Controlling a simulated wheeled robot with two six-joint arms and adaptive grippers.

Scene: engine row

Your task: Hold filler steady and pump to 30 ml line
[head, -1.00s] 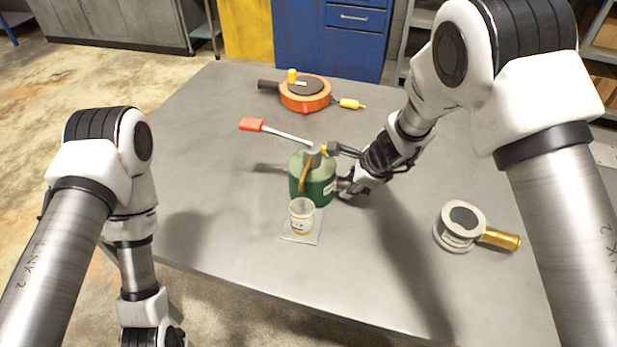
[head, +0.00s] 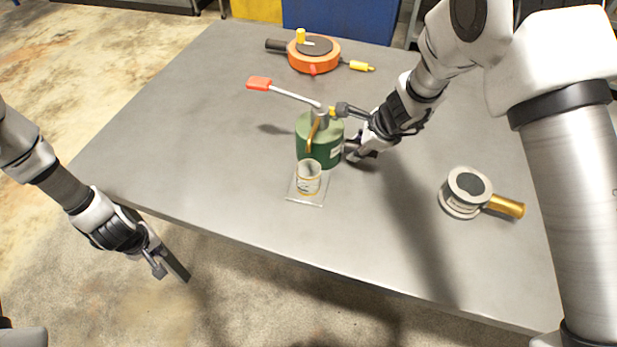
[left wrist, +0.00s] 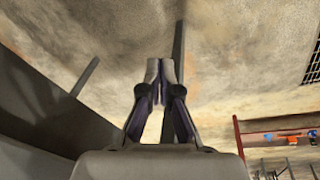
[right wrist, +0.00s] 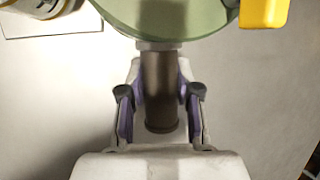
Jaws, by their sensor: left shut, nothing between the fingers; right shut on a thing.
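The green filler (head: 318,141) stands upright on the table, with a thin lever ending in a red grip (head: 259,83) reaching up to the left and a brass-coloured spout (head: 311,134) at its front. A small clear measuring cup (head: 308,177) stands on a pale square plate (head: 305,201) in front of it. My right gripper (right wrist: 160,95) is shut on a dark stub handle (right wrist: 160,90) at the filler's right side. My left gripper (head: 172,272) is shut and empty, off the table's near left edge. The cup's liquid level is too small to read.
An orange round tool (head: 314,55) with a dark top lies at the back of the table. A grey round gauge-like tool with a gold handle (head: 506,206) lies at the right. The left part of the table (head: 190,140) is clear.

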